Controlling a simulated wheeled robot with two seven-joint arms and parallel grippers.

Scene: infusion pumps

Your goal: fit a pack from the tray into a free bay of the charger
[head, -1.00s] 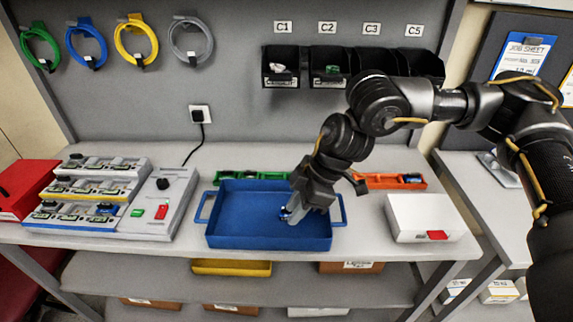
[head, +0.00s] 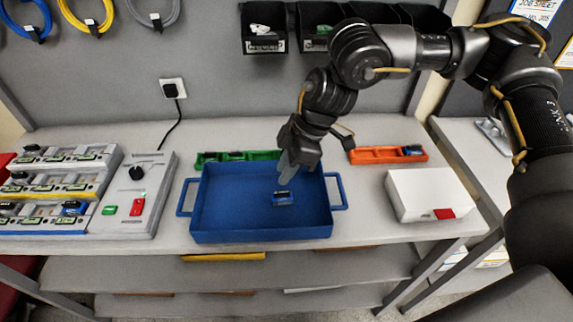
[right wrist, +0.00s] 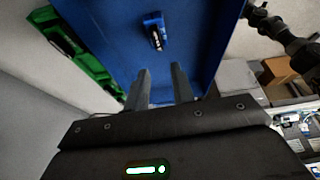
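A small blue pack (head: 283,198) with a dark, pale-marked face lies on the floor of the blue tray (head: 225,237), right of its middle. The right wrist view also shows the pack (right wrist: 155,32), ahead of the fingertips. My right gripper (head: 288,179) is above the tray, just behind the pack and clear of it. Its two fingers stand apart with nothing between them (right wrist: 160,85). The charger (head: 105,190) at the left has stepped rows of bays. A blue-topped pack (head: 72,208) sits in its front row; other bays are too small to judge. My left gripper is out of view.
A green bin strip (head: 238,157) lies behind the tray and an orange one (head: 388,155) behind right. A white box (head: 432,194) stands to the right. A black plug (head: 172,90) and cable are on the back panel. Bare table lies between charger and tray.

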